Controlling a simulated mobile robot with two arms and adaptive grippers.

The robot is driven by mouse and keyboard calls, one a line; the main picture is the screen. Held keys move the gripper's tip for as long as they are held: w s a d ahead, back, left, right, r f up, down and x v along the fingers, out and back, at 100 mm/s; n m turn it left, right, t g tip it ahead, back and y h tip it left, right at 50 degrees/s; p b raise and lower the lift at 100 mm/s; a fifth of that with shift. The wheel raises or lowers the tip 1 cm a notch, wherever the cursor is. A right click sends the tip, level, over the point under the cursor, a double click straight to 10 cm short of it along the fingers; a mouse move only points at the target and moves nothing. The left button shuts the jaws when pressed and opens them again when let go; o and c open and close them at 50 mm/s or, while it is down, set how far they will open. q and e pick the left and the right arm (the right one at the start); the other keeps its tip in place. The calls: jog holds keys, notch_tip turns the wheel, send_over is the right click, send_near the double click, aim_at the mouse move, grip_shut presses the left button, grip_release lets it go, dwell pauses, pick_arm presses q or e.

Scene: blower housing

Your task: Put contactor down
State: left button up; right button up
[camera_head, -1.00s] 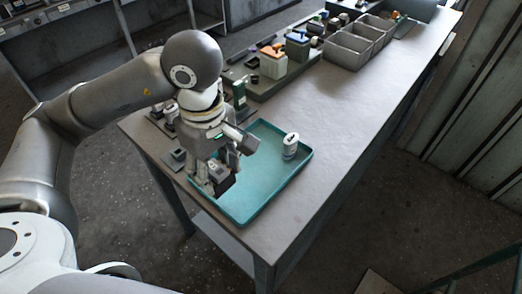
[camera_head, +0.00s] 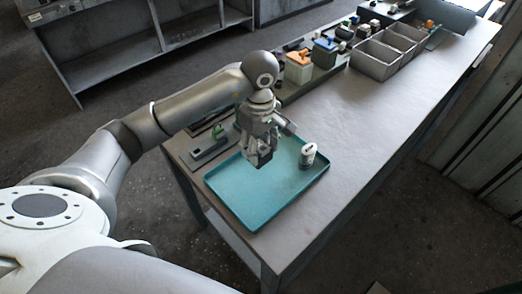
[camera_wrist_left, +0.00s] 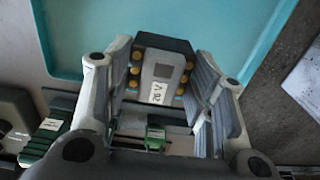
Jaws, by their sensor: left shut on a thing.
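The contactor (camera_wrist_left: 162,75) is a dark block with yellow-orange terminals and a grey face with a white label. My left gripper (camera_head: 259,158) is shut on it, with one finger on each side in the left wrist view. In the head view the contactor (camera_head: 258,159) shows as a dark block under the gripper, over the back middle part of the teal tray (camera_head: 240,200). The tray's rim and floor also show in the left wrist view (camera_wrist_left: 225,25). I cannot tell whether the contactor touches the tray floor. My right gripper is not in view.
A white cylindrical part (camera_head: 308,154) stands at the tray's right end. A grey fixture with a green part (camera_head: 217,132) lies behind the tray's left side. Orange (camera_head: 298,68) and blue-topped (camera_head: 324,52) parts and grey bins (camera_head: 377,57) stand farther back. The front of the tray is clear.

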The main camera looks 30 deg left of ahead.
aim_at(261, 154)
pick_arm(q)
jog(key=shift+w+f, duration=0.35)
jog(key=shift+f, duration=0.1)
notch_tip(261, 154, down, 3)
jog(key=shift+r+p, duration=0.15)
jog(key=shift+p, duration=0.8)
jog(key=shift+a+f, duration=0.1)
jog(key=shift+f, duration=0.1)
jog(key=shift+f+b, duration=0.2)
jog(key=shift+b, duration=0.1)
jog(key=o, duration=1)
jog(key=shift+c, duration=0.2)
jog(key=shift+r, duration=0.2)
